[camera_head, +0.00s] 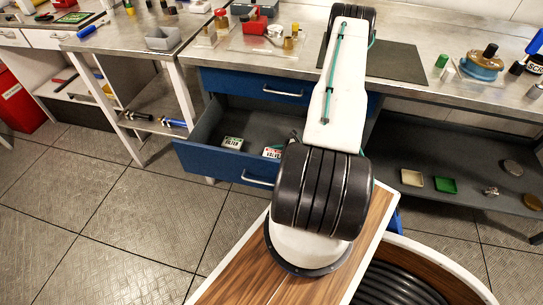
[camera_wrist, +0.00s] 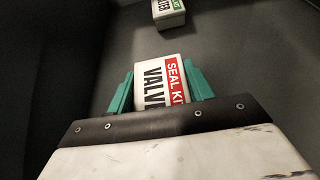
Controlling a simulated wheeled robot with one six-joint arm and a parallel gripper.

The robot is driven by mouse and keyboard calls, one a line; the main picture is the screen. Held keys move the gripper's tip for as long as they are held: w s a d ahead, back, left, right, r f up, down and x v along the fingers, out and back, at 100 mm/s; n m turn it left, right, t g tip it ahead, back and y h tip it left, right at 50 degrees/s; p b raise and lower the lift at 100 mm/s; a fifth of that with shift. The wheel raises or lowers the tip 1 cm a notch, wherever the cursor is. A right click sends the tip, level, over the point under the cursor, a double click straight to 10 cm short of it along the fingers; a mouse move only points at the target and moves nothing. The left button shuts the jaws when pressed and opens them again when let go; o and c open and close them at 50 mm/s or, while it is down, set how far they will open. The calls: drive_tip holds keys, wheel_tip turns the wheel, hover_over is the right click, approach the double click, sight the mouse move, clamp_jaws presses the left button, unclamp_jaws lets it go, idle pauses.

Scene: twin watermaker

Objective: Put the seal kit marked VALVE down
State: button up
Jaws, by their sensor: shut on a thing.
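The VALVE seal kit (camera_wrist: 163,82) is a white box with a red band. In the wrist view it sits between the two green fingers of my gripper (camera_wrist: 161,88), which is shut on it. In the head view the VALVE kit (camera_head: 271,153) shows inside the open blue drawer (camera_head: 222,167), partly hidden behind my arm. I cannot tell whether it touches the drawer floor. My gripper is mostly hidden by my arm in the head view.
A second white box with a green band, marked FILTER (camera_head: 232,143), lies in the drawer to the left; it also shows in the wrist view (camera_wrist: 168,14). Dark drawer floor is bare around both boxes. The steel workbench (camera_head: 290,65) stands above the drawer.

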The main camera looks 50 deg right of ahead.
drive_tip(key=shift+f, duration=0.3)
drive_tip(key=o, duration=1)
drive_tip(key=shift+f, duration=0.1)
